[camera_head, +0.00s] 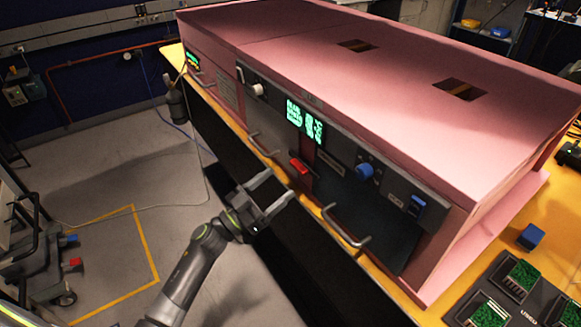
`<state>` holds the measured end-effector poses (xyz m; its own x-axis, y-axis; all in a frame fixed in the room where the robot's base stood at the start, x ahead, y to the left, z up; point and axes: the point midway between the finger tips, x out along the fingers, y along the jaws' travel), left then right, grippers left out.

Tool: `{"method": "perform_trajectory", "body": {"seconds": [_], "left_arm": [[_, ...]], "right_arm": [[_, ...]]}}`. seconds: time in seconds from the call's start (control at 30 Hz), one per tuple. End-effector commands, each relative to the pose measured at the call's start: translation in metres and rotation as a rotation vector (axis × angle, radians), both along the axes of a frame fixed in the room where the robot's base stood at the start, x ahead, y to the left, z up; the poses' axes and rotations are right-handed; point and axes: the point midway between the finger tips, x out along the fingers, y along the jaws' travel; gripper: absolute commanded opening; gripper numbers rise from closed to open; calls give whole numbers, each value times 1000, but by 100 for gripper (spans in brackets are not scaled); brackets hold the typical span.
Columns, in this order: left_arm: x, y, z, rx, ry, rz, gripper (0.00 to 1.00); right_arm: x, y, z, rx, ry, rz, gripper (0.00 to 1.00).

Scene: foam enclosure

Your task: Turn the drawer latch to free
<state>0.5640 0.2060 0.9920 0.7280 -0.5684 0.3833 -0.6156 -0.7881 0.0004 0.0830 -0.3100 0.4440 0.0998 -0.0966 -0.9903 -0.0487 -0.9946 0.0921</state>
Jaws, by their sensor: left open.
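The pink foam enclosure (400,110) has a dark front panel with drawers and controls. A red lever-like piece (298,167) sticks out low in the middle of the front. A blue round knob (364,171) is to its right, and a pale knob (257,89) is at the upper left. I cannot tell for sure which of these is the drawer latch. Bar handles show on the front, one at left of the red piece (262,146) and one at lower right (345,230). My left gripper (281,183) is open and empty, just in front of and below the red piece. My right gripper is not in view.
A green-lit display (305,120) and a blue switch (416,205) are on the front. The enclosure stands on a yellow table (388,285). A blue block (530,236) and a dark tray with green boards (498,262) are at right. Open floor lies left; a cart (45,245) stands there.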

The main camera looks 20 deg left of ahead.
Motion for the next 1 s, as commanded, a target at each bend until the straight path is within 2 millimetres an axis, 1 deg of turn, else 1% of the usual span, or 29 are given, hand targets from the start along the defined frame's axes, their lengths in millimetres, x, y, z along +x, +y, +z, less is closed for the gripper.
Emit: {"method": "perform_trajectory", "body": {"seconds": [0.03,0.1,0.3,0.43,0.67,0.7,1.0], "left_arm": [[9,-6,7,-2,-1,0,73],[17,-14,12,-1,-2,0,73],[34,-27,18,0,0,0,73],[38,-30,20,1,-1,0,73],[39,-30,20,1,0,1,73],[39,-30,20,1,0,1,71],[39,-30,20,1,0,1,32]], "right_arm": [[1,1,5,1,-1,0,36],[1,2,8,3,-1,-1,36],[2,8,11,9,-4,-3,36],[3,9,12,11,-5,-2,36],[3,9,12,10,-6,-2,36],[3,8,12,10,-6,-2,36],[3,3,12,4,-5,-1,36]]}}
